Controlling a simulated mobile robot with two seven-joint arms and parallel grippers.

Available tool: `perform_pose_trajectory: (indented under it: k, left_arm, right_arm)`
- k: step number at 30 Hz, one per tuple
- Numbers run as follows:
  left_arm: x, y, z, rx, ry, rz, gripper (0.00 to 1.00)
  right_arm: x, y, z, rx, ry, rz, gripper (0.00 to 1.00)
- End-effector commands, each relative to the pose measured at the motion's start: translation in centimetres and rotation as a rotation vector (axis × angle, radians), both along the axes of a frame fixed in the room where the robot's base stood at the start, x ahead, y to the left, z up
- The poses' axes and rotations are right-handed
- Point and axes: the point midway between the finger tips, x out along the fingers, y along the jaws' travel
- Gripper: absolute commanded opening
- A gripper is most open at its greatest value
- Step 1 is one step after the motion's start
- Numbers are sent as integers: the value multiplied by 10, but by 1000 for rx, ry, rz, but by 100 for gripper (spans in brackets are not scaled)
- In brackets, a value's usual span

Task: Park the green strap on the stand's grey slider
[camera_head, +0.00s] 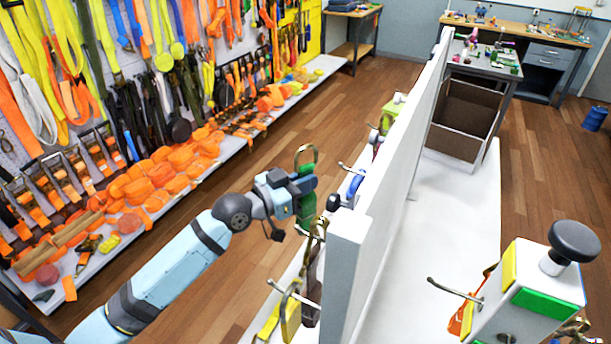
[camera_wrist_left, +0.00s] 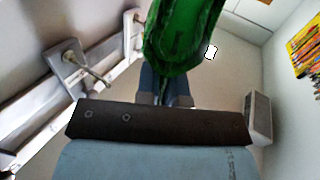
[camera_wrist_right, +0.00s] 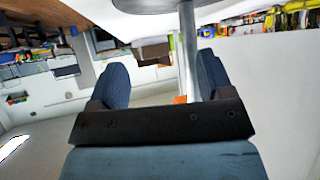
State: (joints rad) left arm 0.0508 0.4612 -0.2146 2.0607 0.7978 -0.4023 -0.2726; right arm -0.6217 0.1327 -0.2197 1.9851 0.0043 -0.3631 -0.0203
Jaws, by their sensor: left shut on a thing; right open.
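The green strap (camera_head: 305,200) hangs from my left gripper (camera_head: 296,188), its brass ring (camera_head: 306,158) on top. The gripper is shut on it, left of the white upright panel. In the left wrist view the green strap (camera_wrist_left: 185,38) fills the top middle and hides the fingertips. At the right front is a pale block (camera_head: 528,285) with a black knob, yellow and green patches and a hook (camera_head: 455,291); I cannot tell whether it is the grey slider. My right gripper (camera_wrist_right: 160,80) is open in the right wrist view; a metal post (camera_wrist_right: 188,50) shows between its fingers.
The white panel (camera_head: 395,165) stands close right of the left gripper, with hooks (camera_head: 350,167) jutting from its left side. A strap wall and a loaded shelf (camera_head: 225,150) line the left. Open floor (camera_head: 350,95) lies between.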

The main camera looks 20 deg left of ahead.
Motion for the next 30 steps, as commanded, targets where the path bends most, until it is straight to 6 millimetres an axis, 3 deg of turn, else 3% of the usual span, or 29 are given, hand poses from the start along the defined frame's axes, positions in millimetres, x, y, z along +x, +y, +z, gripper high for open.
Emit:
perform_pose_trajectory:
  k: [8,30]
  left_arm:
    - [2,-3,6,1,3,-24,0]
    - [1,-46,2,-1,3,-23,0]
  right_arm:
    - [0,0,3,-1,0,-1,74]
    - [-1,-2,17,-3,-1,-8,74]
